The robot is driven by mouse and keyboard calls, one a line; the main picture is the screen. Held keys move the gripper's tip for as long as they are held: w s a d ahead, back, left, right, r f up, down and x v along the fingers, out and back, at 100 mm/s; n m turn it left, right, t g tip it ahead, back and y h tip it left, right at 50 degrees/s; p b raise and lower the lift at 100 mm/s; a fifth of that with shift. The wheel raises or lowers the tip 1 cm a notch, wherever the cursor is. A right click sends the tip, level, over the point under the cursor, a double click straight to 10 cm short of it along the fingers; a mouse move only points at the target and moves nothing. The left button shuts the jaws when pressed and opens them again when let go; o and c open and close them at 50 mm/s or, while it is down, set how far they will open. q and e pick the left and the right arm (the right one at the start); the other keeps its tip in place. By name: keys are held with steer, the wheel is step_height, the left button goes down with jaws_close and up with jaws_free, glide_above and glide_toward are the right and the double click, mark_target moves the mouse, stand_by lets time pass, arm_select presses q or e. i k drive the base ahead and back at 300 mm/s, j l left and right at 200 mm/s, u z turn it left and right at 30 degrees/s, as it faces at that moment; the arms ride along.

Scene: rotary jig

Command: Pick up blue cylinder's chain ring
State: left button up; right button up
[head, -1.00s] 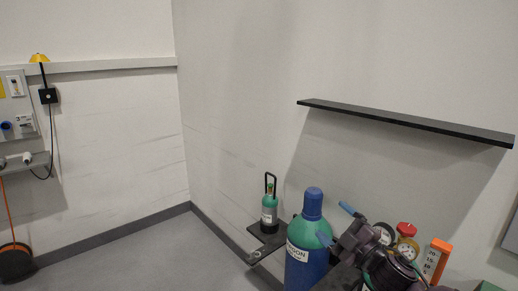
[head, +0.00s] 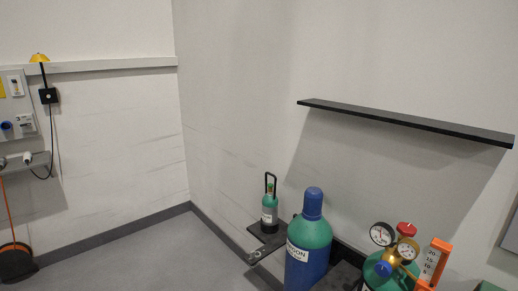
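The blue cylinder (head: 312,203) stands at the lower middle of the head view, upright, with a blue cap, a green shoulder and a blue body. Its white label reads partly as "GON", and its lower part is cut off by the frame's bottom edge. A small metallic ring-like piece (head: 254,256) shows at the front end of the dark bracket left of the cylinder. It may be the chain ring, but it is too small to be sure. No chain can be made out. Neither of my grippers is in view.
A small green bottle (head: 269,222) with a black handle stands on the dark bracket (head: 262,234). A green cylinder with gauges (head: 381,235) and an orange-framed flow scale (head: 433,262) stand at the right. A black shelf (head: 400,120) juts from the wall above.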

mark_target(253, 254)
steer(key=i+j+z, duration=0.1)
steer(key=z, duration=0.35)
steer(key=i+j+z, duration=0.1)
steer(key=z, duration=0.35)
steer(key=j+z, duration=0.2)
steer(key=z, duration=0.25)
steer(key=i+j+z, duration=0.1)
steer(key=j+z, duration=0.15)
steer(key=j, duration=0.15)
steer(key=j+z, duration=0.25)
steer(key=j, duration=0.15)
steer(key=j+z, duration=0.2)
steer(key=j, duration=0.65)
steer(key=k+j+z, duration=0.2)
steer(key=j, duration=0.7)
steer(key=k+j, duration=0.1)
steer(key=j, duration=1.55)
